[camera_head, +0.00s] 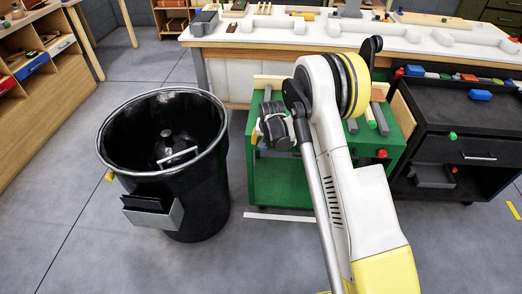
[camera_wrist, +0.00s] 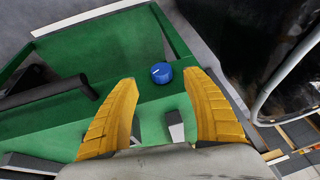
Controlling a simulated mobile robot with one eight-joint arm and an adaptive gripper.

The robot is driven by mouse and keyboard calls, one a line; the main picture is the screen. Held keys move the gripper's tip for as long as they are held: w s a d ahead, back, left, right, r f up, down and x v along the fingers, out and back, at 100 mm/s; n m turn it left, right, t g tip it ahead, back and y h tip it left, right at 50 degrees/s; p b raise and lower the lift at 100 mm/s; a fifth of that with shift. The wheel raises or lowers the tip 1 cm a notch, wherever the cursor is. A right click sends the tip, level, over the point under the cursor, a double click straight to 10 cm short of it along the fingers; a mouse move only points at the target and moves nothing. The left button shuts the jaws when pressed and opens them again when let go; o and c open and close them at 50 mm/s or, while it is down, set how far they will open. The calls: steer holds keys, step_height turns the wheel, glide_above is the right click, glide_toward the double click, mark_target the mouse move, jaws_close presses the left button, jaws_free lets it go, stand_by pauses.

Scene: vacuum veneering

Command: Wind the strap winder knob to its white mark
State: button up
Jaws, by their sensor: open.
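A round blue knob (camera_wrist: 161,73) sits at the edge of a green cart in the wrist view, with a short pale line on its face. I take it for the strap winder knob, but no label shows. My gripper (camera_wrist: 161,80) is open, its two yellow fingers apart. The knob shows between the fingertips, just beyond them; I cannot tell the gap in depth. No contact is visible. In the head view my arm covers part of the green cart (camera_head: 280,184), and the blue knob and my fingertips cannot be made out there.
A large black bin (camera_head: 205,200) stands left of the cart; its rim shows close at the right of the wrist view (camera_wrist: 275,95). A black cart (camera_head: 460,110) stands to the right. A white-topped bench (camera_head: 270,37) runs behind. Open floor lies in front.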

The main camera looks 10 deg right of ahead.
steer(key=b+x, duration=0.2)
steer(key=x, duration=0.4)
steer(key=shift+w+f, duration=0.15)
steer(key=shift+f, duration=0.15)
steer(key=c, duration=1.2)
